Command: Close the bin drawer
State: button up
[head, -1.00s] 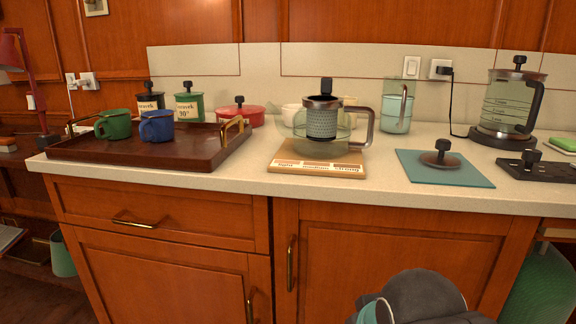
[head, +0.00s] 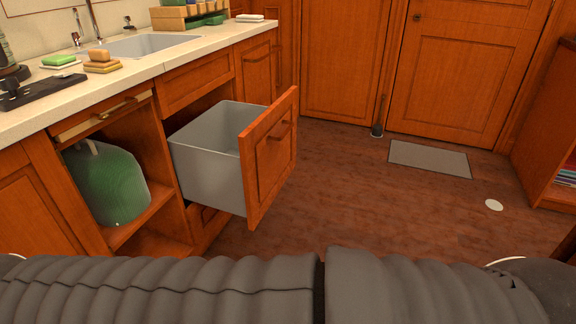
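The bin drawer (head: 271,160) stands pulled out from the lower cabinet, right of the open shelf bay. It has a wooden front panel with a small handle (head: 281,131) near its top. Behind the panel sits a grey bin (head: 207,170), and it looks empty as far as I see inside. The drawer's outer face points right, towards the open floor. My gripper is not in view. A dark grey ribbed part of me crosses the bottom of the head view and hides the floor nearest me.
A green translucent container (head: 106,184) stands in the open bay left of the drawer. The counter (head: 139,69) with a sink (head: 150,45) runs above. The wooden floor (head: 350,205) right of the drawer is clear. A grey mat (head: 430,158) and a white disc (head: 494,205) lie farther right.

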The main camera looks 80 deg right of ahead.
aim_at(235, 157)
jog(key=k, duration=0.35)
jog(key=z, duration=2.55)
jog(key=i, duration=0.5)
jog(key=z, duration=1.05)
jog(key=k, duration=0.6)
jog(key=u, duration=0.7)
jog(key=i, duration=0.5)
